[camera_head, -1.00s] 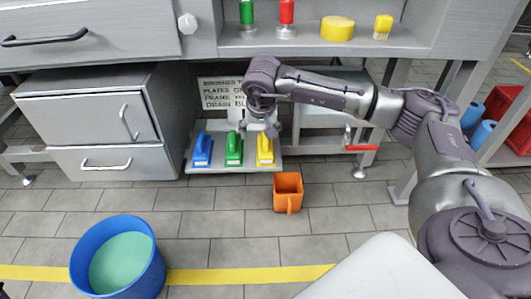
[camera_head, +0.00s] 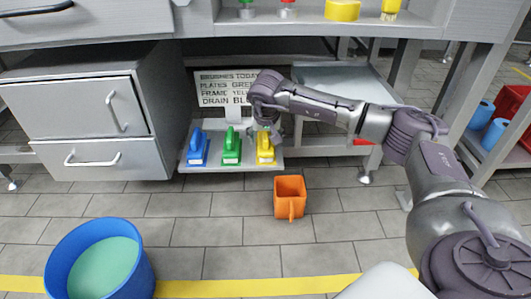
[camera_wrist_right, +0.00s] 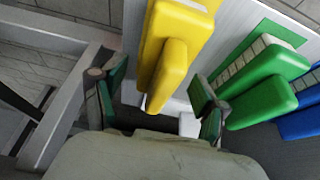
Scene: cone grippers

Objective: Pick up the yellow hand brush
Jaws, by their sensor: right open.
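The yellow hand brush (camera_head: 265,150) stands on a low grey shelf, at the right end of a row of three brushes. In the right wrist view the yellow brush (camera_wrist_right: 170,55) lies ahead, with its handle end reaching between the finger tips. My right gripper (camera_head: 265,130) is just above and behind the brush in the head view, partly hidden by its own arm. In the right wrist view my right gripper (camera_wrist_right: 158,95) is open, one finger on each side of the yellow handle. Contact cannot be told. My left gripper is not in view.
A green brush (camera_head: 231,149) and a blue brush (camera_head: 198,149) stand left of the yellow one on the shelf (camera_head: 225,168). A sign (camera_head: 225,88) is behind. An orange jug (camera_head: 289,195) and a blue bucket (camera_head: 60,255) stand on the floor.

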